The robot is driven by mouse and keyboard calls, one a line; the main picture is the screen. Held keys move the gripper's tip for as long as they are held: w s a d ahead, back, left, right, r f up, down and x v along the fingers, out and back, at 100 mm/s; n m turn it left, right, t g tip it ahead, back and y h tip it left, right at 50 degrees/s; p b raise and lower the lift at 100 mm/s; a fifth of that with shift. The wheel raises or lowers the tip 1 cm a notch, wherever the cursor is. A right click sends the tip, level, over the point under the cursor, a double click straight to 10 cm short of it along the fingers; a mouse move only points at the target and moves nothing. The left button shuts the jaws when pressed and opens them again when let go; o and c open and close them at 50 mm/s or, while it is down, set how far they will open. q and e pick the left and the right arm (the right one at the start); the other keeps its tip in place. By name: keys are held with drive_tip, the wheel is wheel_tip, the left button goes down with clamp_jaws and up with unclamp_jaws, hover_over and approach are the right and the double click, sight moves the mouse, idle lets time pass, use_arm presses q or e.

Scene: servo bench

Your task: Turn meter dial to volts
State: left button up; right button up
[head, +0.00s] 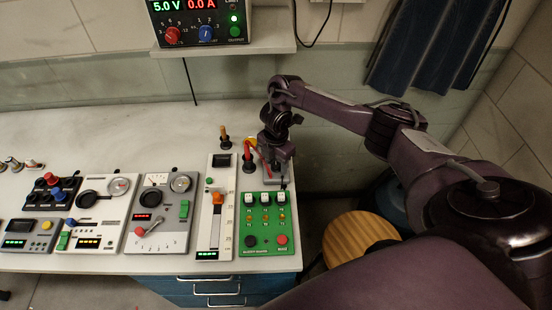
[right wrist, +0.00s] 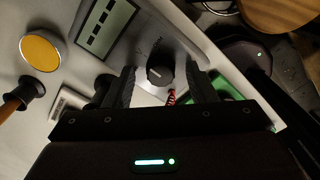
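The meter (head: 270,178) is a pale grey box at the back right of the bench, mostly hidden by my right gripper in the head view. In the right wrist view its display (right wrist: 106,26) and black round dial (right wrist: 160,70) show. A pale mark is on the dial; the lettering around it is too small to read. My right gripper (head: 277,164) is over the meter, pointing down. In the right wrist view its two fingers (right wrist: 160,82) are apart, one on each side of the dial, with visible gaps. My left gripper is not in view.
A yellow-topped button (right wrist: 41,52) and an orange-handled lever (right wrist: 12,101) stand beside the meter. A green panel (head: 265,225) with switches and a slider panel (head: 214,215) are in front. A power supply (head: 203,22) sits on the shelf behind.

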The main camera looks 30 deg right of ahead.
sight(276, 165)
drive_tip(key=shift+r, duration=0.3)
wheel_tip(276, 165, up, 7)
drive_tip(key=shift+r+p, duration=0.15)
drive_tip(key=shift+p, duration=0.65)
